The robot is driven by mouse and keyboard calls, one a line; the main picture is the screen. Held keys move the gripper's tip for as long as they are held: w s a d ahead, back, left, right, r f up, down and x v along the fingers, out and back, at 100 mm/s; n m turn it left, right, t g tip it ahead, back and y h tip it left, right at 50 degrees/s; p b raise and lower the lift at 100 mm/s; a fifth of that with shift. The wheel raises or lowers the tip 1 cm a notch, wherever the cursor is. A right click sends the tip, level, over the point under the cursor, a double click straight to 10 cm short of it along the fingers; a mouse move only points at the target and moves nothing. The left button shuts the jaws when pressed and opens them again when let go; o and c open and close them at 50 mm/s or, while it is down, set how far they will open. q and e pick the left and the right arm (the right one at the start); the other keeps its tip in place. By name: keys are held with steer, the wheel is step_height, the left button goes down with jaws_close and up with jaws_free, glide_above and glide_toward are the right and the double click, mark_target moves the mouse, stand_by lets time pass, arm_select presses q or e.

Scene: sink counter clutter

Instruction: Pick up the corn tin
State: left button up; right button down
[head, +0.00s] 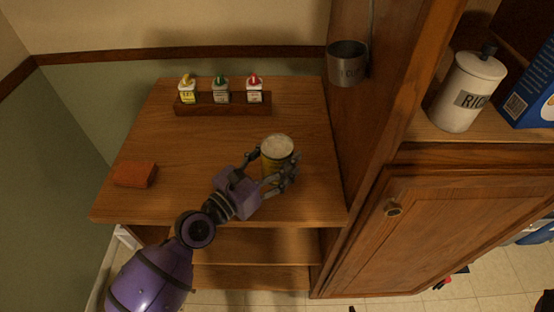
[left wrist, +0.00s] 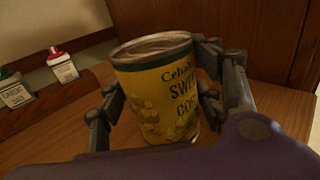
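The corn tin (head: 277,146) is a yellow can with a pale metal lid, upright near the right side of the wooden counter. In the left wrist view the tin (left wrist: 160,90) shows its label. My left gripper (head: 272,165) reaches in from the front left, with fingers on both sides of the tin. In the left wrist view the fingers (left wrist: 164,100) lie close against or right beside its sides. I cannot tell whether both press on it. The tin's base is partly hidden by the gripper. My right gripper is not in view.
A wooden rack (head: 224,104) with several small bottles stands at the back. An orange-brown block (head: 135,174) lies at the front left. A cabinet side (head: 350,130) with a hanging metal cup (head: 346,66) bounds the right. The counter's middle left is clear.

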arm_select(q)
steer(key=shift+r, duration=0.1)
steer(key=c, duration=1.1)
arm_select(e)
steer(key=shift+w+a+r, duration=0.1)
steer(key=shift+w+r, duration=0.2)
